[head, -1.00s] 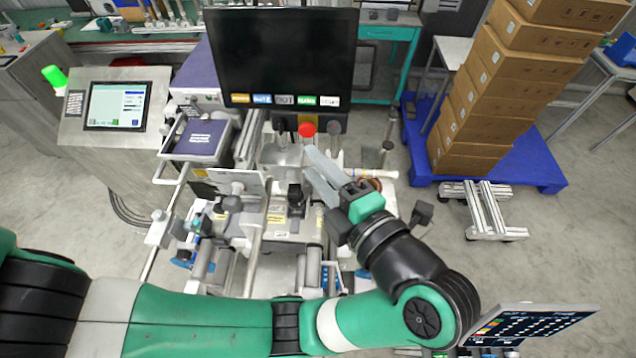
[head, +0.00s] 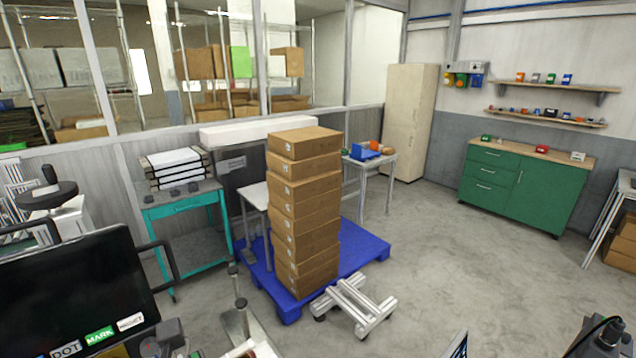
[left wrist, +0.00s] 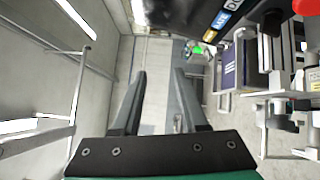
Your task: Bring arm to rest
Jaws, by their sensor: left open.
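My left gripper (left wrist: 158,80) shows in the left wrist view with its two grey fingers spread apart. Nothing is between the fingers. A grey floor and a pale wall lie beyond them. The left arm and gripper cannot be clearly made out in the head view. My right gripper is in neither view.
A dark monitor (head: 75,295) stands at the lower left of the head view. Stacked cardboard boxes (head: 305,215) stand on a blue pallet (head: 365,248), with an aluminium frame (head: 355,305) in front. In the left wrist view, machine parts (left wrist: 285,110) crowd the right side.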

